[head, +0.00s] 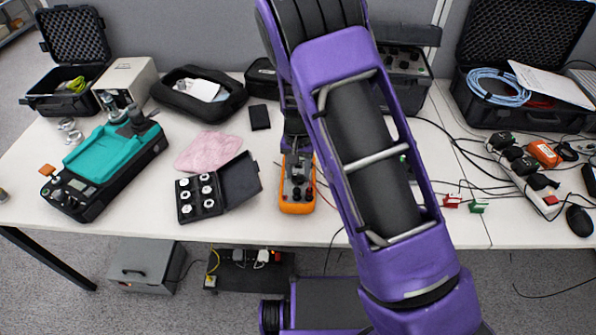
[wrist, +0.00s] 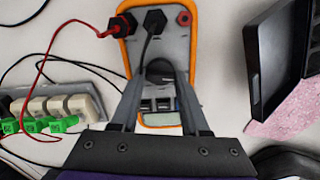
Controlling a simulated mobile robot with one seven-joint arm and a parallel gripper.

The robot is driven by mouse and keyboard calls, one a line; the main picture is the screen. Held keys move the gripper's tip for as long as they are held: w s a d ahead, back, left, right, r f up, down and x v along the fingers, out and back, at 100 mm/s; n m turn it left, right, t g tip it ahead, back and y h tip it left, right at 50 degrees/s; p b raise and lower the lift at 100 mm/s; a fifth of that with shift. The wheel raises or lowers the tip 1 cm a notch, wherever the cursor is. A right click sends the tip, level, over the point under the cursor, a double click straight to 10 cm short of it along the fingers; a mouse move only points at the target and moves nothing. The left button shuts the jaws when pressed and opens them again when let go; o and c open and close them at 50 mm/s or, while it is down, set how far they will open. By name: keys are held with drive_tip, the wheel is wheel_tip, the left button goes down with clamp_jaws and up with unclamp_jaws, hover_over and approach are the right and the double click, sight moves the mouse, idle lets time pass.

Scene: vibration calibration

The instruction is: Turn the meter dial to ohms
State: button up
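The orange and grey meter (head: 297,197) lies on the white table in front of me in the head view. In the wrist view the meter (wrist: 176,42) shows its grey face, with a red-lead plug, a black-lead plug and a red socket at the top. Its dark round dial (wrist: 160,68) is partly hidden between my fingers, and I cannot read its setting. My gripper (wrist: 162,80) is over the meter, its fingers apart on either side of the dial. I cannot tell whether they touch it. My gripper (head: 297,158) also shows in the head view.
An open black case with white discs (head: 200,194) stands left of the meter, by a pink cloth (head: 208,150). A teal and black device (head: 105,160) is farther left. Loose leads and a power strip (head: 525,178) lie to the right. The table's front edge is close to the meter.

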clamp_jaws()
drive_tip(key=shift+m, duration=0.3)
drive_tip(key=m+p, duration=0.1)
drive_tip(key=m, duration=0.2)
drive_tip(key=shift+m+p, duration=0.55)
drive_tip(key=shift+m, duration=1.55)
drive_tip(key=o, duration=0.7)
unclamp_jaws()
drive_tip(key=shift+c, duration=0.2)
